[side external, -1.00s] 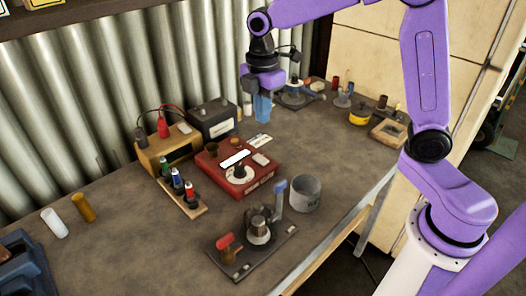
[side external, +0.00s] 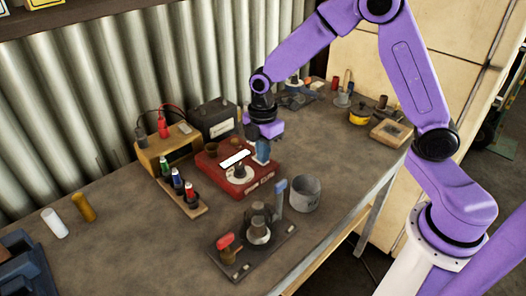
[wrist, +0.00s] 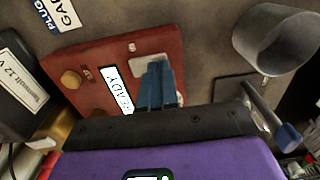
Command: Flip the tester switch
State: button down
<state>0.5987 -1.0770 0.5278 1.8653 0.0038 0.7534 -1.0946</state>
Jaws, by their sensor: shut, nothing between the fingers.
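The tester is a red box (side external: 231,178) on the bench, with a white label, a round dial with a black knob, and a brass-coloured knob on top. In the wrist view the red box (wrist: 100,52) has a label reading "READY". A pale switch plate (wrist: 144,68) sits near its edge, partly hidden behind my fingers. My gripper (side external: 262,158) is shut and empty, its blue fingers pointing down over that corner of the tester. In the wrist view the fingertips (wrist: 158,68) overlap the plate. I cannot tell whether they touch it.
A grey metal cup (side external: 305,193) stands right of the tester. A fixture with a blue-topped lever (side external: 281,188) is in front. A black box (side external: 213,120), a tan box (side external: 168,148) and a rack of coloured screwdrivers (side external: 184,193) stand behind and left.

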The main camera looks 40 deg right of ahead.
jog(key=shift+s+f, duration=0.1)
jog(key=shift+f, duration=0.05)
dwell(0.3)
jog(key=shift+w+r, duration=0.25)
jog(key=shift+w, duration=0.6)
notch_tip(320, 180, up, 14)
dwell(0.5)
